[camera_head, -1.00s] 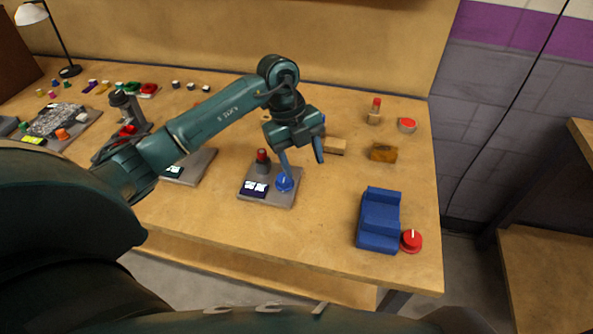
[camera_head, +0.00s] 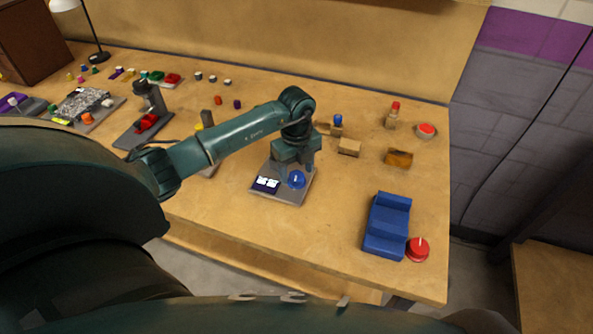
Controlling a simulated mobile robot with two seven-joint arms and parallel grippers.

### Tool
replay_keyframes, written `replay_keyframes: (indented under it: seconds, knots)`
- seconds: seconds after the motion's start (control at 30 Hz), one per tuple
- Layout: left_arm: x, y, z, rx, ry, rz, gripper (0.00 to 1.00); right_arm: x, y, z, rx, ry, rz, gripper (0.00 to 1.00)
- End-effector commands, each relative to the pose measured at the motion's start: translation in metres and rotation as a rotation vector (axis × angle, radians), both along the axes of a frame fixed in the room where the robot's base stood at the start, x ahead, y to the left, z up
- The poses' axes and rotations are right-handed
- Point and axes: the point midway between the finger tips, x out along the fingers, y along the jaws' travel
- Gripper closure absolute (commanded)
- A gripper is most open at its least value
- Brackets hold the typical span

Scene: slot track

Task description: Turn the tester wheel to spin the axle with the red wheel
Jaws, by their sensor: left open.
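A grey plate (camera_head: 288,196) lies near the middle of the table, with a dark panel with white markings (camera_head: 265,184) and a blue round wheel (camera_head: 297,180) on it. My left gripper (camera_head: 298,168) points down over this plate, open, with its fingers close to the blue wheel. I cannot tell whether they touch it. A red wheel with a white mark (camera_head: 417,250) is at the right, beside a blue stepped block (camera_head: 387,227). From this view I cannot tell which wheel is the tester wheel or see an axle clearly. My right gripper is not in view.
A tan block (camera_head: 349,147), an orange-brown block (camera_head: 399,158), a red-topped post (camera_head: 392,115) and a red round button (camera_head: 426,131) stand behind on the right. Dark devices and small coloured pieces fill the left. The table between plate and blue block is clear.

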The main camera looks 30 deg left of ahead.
Motion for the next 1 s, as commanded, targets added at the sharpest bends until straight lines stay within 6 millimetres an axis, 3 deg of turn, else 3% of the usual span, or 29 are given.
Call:
replay_keyframes:
  seconds: [0.2,0.47,1.0]
  knots:
    - [0.0000,0.0000,-0.0143,0.000,0.000,-0.001,0.43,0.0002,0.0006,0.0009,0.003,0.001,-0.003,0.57]
    - [0.0000,0.0000,-0.0152,0.000,0.000,-0.001,0.43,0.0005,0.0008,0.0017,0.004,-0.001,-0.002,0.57]
    - [0.0000,0.0002,-0.0147,0.001,0.000,-0.001,0.87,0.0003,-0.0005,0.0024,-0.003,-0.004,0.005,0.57]
